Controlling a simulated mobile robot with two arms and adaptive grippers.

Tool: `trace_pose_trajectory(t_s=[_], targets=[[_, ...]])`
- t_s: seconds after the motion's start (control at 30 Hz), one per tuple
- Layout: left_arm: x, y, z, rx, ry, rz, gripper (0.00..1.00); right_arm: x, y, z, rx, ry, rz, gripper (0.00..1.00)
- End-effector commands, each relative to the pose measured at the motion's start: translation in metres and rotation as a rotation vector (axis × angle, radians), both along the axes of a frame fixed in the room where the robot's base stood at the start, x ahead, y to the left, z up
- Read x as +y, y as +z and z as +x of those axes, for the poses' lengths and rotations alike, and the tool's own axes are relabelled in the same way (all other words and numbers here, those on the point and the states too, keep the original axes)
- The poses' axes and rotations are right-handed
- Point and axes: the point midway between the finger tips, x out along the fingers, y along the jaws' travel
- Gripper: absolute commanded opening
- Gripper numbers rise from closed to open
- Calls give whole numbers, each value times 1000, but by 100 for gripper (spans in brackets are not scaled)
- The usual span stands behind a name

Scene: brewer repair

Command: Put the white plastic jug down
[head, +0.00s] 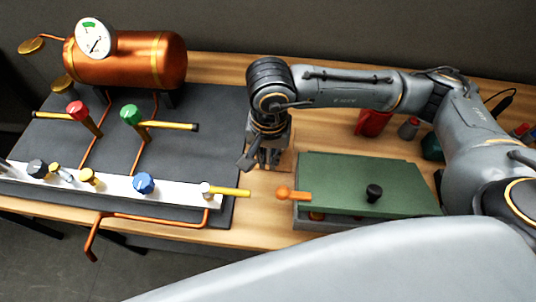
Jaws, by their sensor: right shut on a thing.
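My right arm reaches in from the right, and its gripper (264,162) points down over the bare wood between the dark mat and the green-topped box. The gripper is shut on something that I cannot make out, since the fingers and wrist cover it. I cannot pick out a white plastic jug anywhere in the head view. My left gripper is not in view.
A copper boiler (140,60) with a gauge stands on the dark mat (190,150). Red (77,110) and green (131,114) valves rise there; a white manifold (115,188) runs along the front. A green-topped box (345,178) sits right on the wooden table (262,211).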

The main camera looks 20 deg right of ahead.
Motion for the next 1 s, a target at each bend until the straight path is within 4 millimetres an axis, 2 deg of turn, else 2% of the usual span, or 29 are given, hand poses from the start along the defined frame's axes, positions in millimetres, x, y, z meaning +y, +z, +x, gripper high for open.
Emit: trace_pose_trajectory(t_s=[0.43, 0.5, 0.57, 1.0], targets=[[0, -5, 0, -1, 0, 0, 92, 0, -8, 0, -2, 0, 0, 0], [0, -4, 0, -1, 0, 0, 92, 0, -6, 0, -1, 0, 0, 20], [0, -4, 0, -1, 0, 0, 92, 0, -6, 0, -1, 0, 0, 32], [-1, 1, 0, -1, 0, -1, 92, 0, 0, 1, -2, 0, 1, 32]])
